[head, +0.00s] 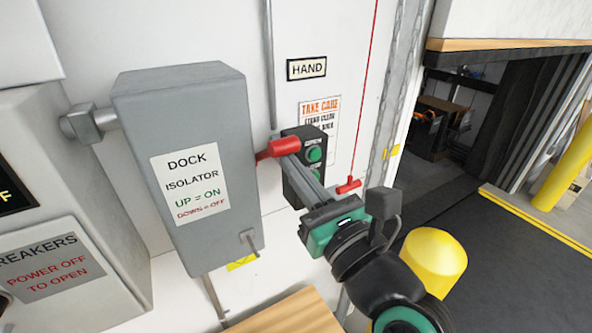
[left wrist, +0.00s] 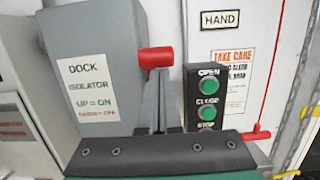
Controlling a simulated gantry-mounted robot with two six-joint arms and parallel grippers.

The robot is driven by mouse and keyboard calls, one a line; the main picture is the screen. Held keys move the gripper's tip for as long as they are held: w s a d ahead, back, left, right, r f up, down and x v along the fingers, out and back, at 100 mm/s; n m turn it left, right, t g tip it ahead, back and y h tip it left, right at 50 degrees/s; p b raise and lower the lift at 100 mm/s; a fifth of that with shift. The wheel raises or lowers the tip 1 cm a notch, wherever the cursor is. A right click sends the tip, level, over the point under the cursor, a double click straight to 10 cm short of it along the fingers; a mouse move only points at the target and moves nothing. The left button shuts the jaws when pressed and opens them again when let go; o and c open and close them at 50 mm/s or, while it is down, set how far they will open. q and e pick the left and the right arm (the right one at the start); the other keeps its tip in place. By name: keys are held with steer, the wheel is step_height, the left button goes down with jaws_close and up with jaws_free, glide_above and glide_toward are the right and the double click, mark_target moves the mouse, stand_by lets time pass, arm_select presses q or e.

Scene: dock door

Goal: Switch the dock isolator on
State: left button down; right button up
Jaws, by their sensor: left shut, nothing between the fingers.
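The dock isolator is a grey box (head: 190,110) on the white wall, with a label reading "UP = ON, DOWN = OFF"; it also shows in the left wrist view (left wrist: 100,30). Its red handle grip (head: 277,148) sticks out at the box's right side, about mid-height; it also shows in the left wrist view (left wrist: 155,57). My left gripper (head: 287,153) is shut and empty. Its fingertips (left wrist: 160,85) are at the red grip, overlapping it in both views; I cannot tell whether they touch. The handle's pivot is hidden. My right gripper is out of view.
A black push-button station (head: 290,185) with green buttons is close behind my fingers. A red pull cord with a handle (head: 348,186) hangs to the right. A breaker cabinet (head: 60,200) stands at the left. A yellow bollard (head: 433,255) and the dock opening are at the right.

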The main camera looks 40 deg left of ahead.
arm_select(q)
steer(key=shift+r, duration=0.25)
step_height(320, 180, down, 6)
steer(key=r+b, duration=0.1)
steer(key=b, duration=0.4)
steer(key=r+v, duration=0.2)
steer(key=v, duration=0.8)
steer(key=shift+d+f, duration=0.3)
steer(key=shift+f, duration=0.15)
